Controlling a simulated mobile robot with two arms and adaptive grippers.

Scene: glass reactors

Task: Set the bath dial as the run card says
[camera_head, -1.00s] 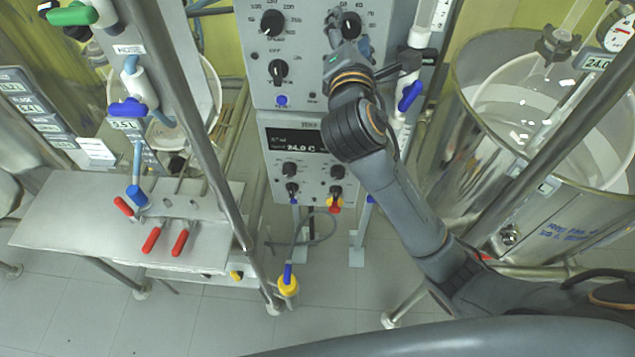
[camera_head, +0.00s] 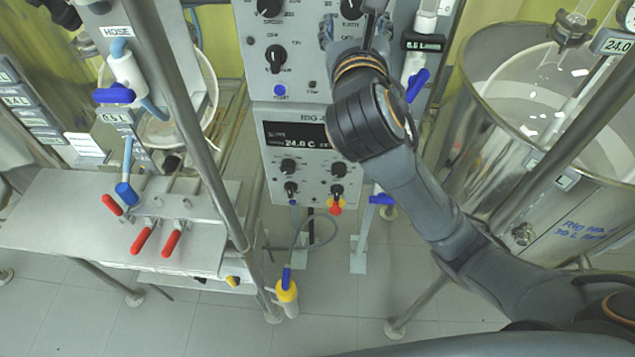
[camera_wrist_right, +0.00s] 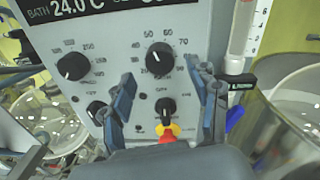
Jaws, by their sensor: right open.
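The grey control panel (camera_head: 310,80) stands in the middle of the head view. A round black dial (camera_head: 352,8) with numbers shows at its top right edge, partly cut off by the frame. My right gripper (camera_head: 356,28) is in front of this part of the panel, its fingers apart and empty. In the right wrist view, a black numbered dial (camera_wrist_right: 160,58) lies beyond and between the open fingertips (camera_wrist_right: 160,78), with no contact visible. The display (camera_wrist_right: 72,10) reads BATH 24.0 C. The lower display (camera_head: 293,135) in the head view also shows 24.0 C. My left gripper is out of view.
A speed dial (camera_head: 270,10) and a switch (camera_head: 276,58) sit left of my gripper. A glass tube with a blue valve (camera_head: 417,85) stands close on the right. A steel-rimmed vessel (camera_head: 480,150) is farther right. A metal post (camera_head: 190,120) rises on the left.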

